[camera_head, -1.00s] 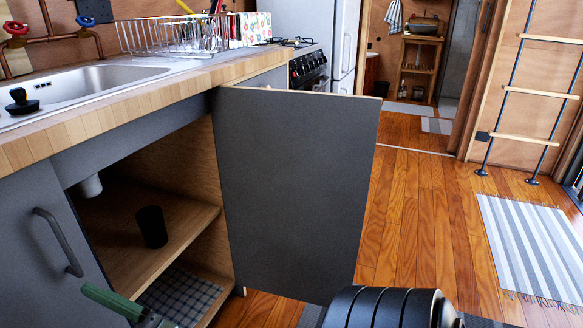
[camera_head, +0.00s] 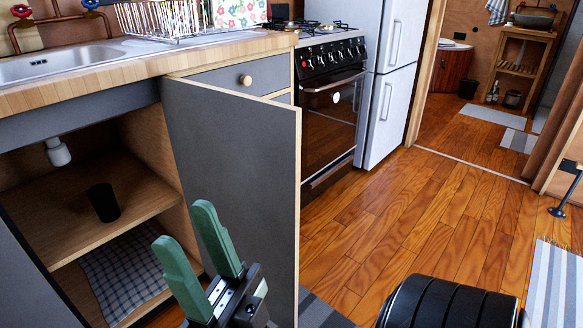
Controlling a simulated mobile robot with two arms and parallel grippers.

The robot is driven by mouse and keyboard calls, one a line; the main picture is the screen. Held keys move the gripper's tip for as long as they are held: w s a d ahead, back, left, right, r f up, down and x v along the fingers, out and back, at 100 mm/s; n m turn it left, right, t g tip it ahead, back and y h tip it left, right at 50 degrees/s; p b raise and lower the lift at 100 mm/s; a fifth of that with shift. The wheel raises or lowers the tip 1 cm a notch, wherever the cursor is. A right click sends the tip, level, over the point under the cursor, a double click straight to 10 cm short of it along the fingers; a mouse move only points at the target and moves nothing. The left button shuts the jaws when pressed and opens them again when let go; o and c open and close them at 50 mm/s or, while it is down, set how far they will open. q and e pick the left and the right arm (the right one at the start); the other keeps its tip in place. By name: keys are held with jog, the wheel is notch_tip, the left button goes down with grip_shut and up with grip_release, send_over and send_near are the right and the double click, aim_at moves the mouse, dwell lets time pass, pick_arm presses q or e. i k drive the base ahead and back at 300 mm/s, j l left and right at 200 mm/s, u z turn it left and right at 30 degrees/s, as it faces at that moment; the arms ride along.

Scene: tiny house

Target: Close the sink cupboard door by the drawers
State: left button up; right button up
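The sink cupboard door (camera_head: 235,165) is dark grey with a pale wooden edge. It stands open, hinged at the cupboard's right side beside the drawers, its free edge (camera_head: 298,200) swung out towards me. The open cupboard shows a wooden shelf (camera_head: 140,190). My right gripper (camera_head: 184,225) has two green fingers standing apart with nothing between them. It is low in front of the door's inner face and the cupboard opening, and hides the door's lower part. I cannot tell whether it touches the door. My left gripper is not in view.
A black cup (camera_head: 103,203) stands on the shelf and a checked cloth (camera_head: 125,270) lies below. A drawer (camera_head: 240,76) with a round knob is behind the door, then the stove (camera_head: 330,115) and fridge (camera_head: 392,85). The wooden floor (camera_head: 410,215) to the right is clear.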

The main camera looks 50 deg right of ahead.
aim_at(239, 153)
jog(key=l+u, duration=0.1)
jog(key=l, duration=0.4)
jog(key=k+l, duration=0.1)
jog(key=l, duration=0.4)
jog(key=l+u, duration=0.15)
jog(key=l, duration=0.35)
jog(key=k+l, duration=0.15)
jog(key=l, duration=0.35)
jog(key=k+l+u, duration=0.15)
jog(key=l, duration=0.35)
jog(key=i+l, duration=0.3)
jog(key=i, duration=0.2)
